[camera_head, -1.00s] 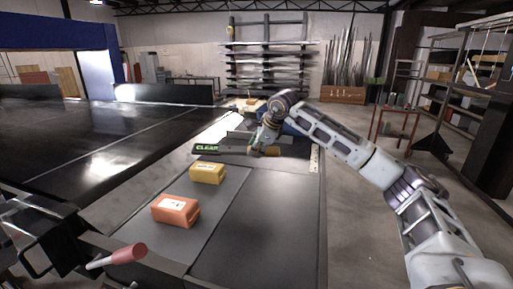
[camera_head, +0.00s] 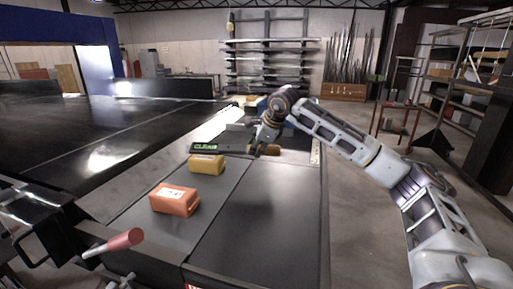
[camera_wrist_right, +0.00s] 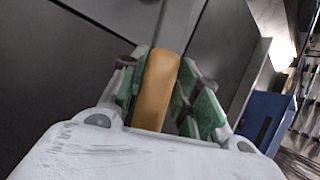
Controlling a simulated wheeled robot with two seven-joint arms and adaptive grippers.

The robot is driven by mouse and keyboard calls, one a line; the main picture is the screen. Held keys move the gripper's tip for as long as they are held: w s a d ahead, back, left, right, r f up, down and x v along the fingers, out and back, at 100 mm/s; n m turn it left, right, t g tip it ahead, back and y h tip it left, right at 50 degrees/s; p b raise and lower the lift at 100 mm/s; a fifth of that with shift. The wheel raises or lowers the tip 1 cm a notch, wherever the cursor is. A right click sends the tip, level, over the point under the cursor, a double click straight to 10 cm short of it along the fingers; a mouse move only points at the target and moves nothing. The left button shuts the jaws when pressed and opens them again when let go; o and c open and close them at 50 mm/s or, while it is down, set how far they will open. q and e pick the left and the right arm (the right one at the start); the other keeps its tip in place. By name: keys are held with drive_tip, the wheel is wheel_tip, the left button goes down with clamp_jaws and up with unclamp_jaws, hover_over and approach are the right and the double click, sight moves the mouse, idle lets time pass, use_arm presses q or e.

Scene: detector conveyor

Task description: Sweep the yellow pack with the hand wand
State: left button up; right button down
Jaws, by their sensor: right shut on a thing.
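The yellow pack (camera_head: 206,166) lies on the dark belt, behind the orange pack. The hand wand (camera_head: 206,148) is a dark bar with a green lit display at its left end, seen just beyond the yellow pack. How high it is above the belt I cannot tell. My right gripper (camera_head: 262,147) is shut on the wand's brown handle, at the right end. In the right wrist view the tan handle (camera_wrist_right: 157,85) sits between the green-padded fingers of the right gripper (camera_wrist_right: 160,90). My left gripper is not in view.
An orange pack (camera_head: 175,200) with a white label lies nearer on the belt (camera_head: 250,220). A red-handled lever (camera_head: 122,241) sticks out at the lower left. A wide black surface (camera_head: 70,150) stretches to the left. The belt right of the packs is clear.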

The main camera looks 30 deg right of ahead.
drive_tip(key=shift+s+a, duration=0.4)
drive_tip(key=shift+s, duration=0.05)
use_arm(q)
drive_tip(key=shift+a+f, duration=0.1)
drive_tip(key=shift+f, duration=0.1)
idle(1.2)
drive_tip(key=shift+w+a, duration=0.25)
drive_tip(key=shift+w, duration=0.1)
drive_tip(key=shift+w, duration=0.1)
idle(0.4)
